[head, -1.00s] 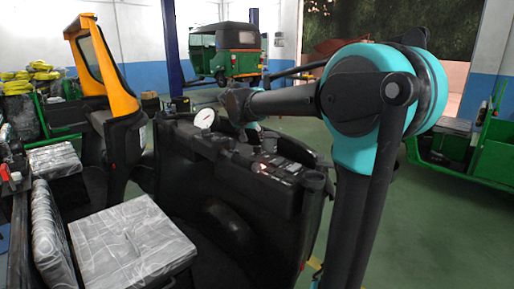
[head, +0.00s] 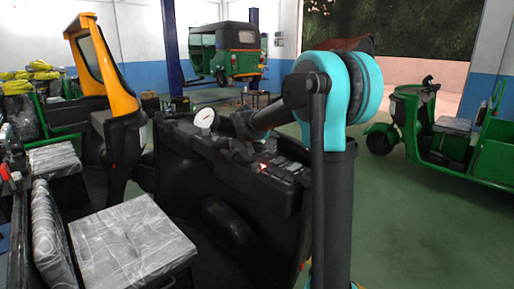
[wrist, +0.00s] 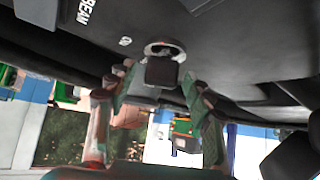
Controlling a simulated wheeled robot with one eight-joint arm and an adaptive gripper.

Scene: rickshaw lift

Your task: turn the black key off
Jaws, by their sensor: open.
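The black key (wrist: 161,71) shows in the wrist view as a dark square head in a round metal lock ring (wrist: 165,48), set in a black panel (wrist: 235,45). My gripper (wrist: 158,78) is open and empty, with one fingertip on each side of the key in the picture. Gaps show between the fingertips and the key. I cannot tell how deep the key lies between the fingers. In the head view my arm reaches to the rickshaw's black dashboard (head: 225,150); the key and fingers cannot be made out there.
A white round gauge (head: 204,118) stands on the dashboard. Grey wrapped seats (head: 130,245) are at the lower left. An orange cab frame (head: 105,65) stands behind them. A green rickshaw (head: 455,135) is at the right, with open green floor (head: 410,225) before it.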

